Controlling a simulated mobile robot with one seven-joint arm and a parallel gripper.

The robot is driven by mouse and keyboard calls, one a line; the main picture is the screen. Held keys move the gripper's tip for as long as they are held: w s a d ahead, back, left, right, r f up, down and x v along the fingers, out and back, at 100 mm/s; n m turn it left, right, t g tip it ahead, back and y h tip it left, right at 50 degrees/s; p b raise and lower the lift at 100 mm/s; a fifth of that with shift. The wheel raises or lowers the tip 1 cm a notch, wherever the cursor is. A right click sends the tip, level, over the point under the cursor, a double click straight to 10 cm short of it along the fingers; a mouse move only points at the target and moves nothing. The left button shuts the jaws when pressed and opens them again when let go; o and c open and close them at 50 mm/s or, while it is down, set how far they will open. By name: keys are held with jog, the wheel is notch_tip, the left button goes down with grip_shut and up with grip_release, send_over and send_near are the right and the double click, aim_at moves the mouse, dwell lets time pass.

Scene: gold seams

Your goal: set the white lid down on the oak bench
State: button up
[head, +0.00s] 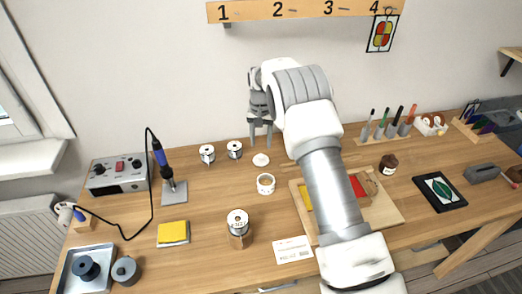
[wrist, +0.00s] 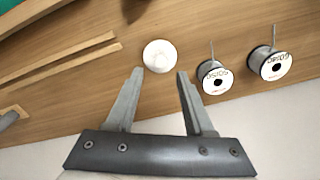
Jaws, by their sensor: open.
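The white lid (head: 261,159) is a small round disc with a knob, lying on the oak bench (head: 205,220) near its back edge. In the wrist view the lid (wrist: 160,56) shows whole, just beyond my fingertips and centred between them. My gripper (head: 260,144) is open and empty, pointing down over the back of the bench beside the lid. In the wrist view its two fingers (wrist: 160,73) stand apart with bare wood between them. The exact height of the fingertips above the bench is hard to tell.
A small white open jar (head: 265,185) stands in front of the lid. A wooden tray (head: 390,213) lies right, partly behind my arm. Bare bench lies left of the jar.

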notch_tip(320, 180, up, 7)
notch_tip(320, 180, up, 12)
jog(key=t, duration=0.1)
send_over(261, 155)
jog(key=s+d, duration=0.4)
jog(key=s, duration=0.2)
jog(key=s+d+r+t, duration=0.2)
jog(key=s+d+r, duration=0.2)
jog(key=s+r, duration=0.45)
jog(key=s+d+n+t, duration=0.1)
jog(key=s+d, duration=0.1)
jog(key=s, duration=1)
jog(key=s+d+f+n+t, duration=0.1)
jog(key=s+d, duration=0.2)
jog(key=s, duration=1)
jog(key=shift+s+f+t, duration=0.2)
jog(key=shift+f+t, duration=0.05)
jog(key=shift+t, duration=0.05)
jog(key=shift+a, duration=0.1)
jog(key=shift+c, duration=0.2)
